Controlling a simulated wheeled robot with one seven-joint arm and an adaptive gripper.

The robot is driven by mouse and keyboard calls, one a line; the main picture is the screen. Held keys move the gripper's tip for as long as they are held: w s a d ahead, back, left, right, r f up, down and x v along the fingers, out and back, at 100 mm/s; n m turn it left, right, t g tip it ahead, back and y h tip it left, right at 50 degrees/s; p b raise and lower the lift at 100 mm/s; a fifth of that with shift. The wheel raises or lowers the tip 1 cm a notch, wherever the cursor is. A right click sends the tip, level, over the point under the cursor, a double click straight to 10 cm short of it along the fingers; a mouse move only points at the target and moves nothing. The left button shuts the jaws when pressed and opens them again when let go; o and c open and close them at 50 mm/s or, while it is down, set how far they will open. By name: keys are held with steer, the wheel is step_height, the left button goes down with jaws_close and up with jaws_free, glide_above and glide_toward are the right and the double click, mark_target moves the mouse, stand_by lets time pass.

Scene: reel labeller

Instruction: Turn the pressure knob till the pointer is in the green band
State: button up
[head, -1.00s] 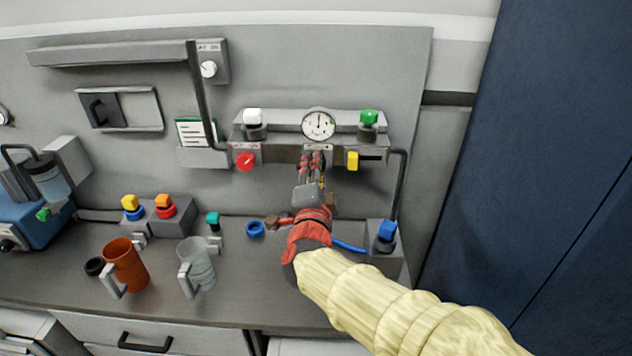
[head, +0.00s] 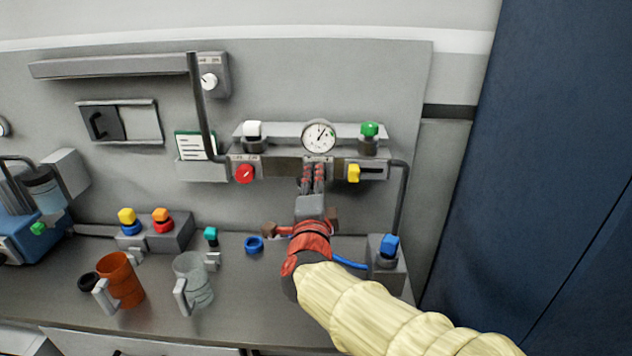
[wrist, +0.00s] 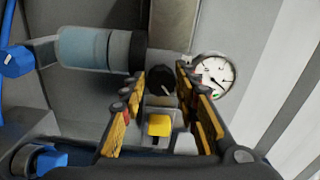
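The pressure gauge (head: 319,135) is a round white dial on the panel, also seen in the wrist view (wrist: 214,77). Its green band (head: 332,134) is a small mark at the right of the dial. The pointer leans up and to the right, short of the green band. The black pressure knob (wrist: 161,82) shows in the wrist view; in the head view my fingers hide it. My gripper (head: 312,170) reaches the panel just below the gauge. In the wrist view its two fingertips (wrist: 162,72) sit close on either side of the knob and look closed on it.
A yellow handle (head: 353,173) is right of my fingers and a red knob (head: 244,174) is left. White (head: 252,130) and green (head: 370,130) caps flank the gauge. An orange mug (head: 121,281) and a clear mug (head: 193,280) stand on the bench at left.

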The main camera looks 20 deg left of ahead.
steer(key=o, duration=0.3)
steer(key=v, duration=1.2)
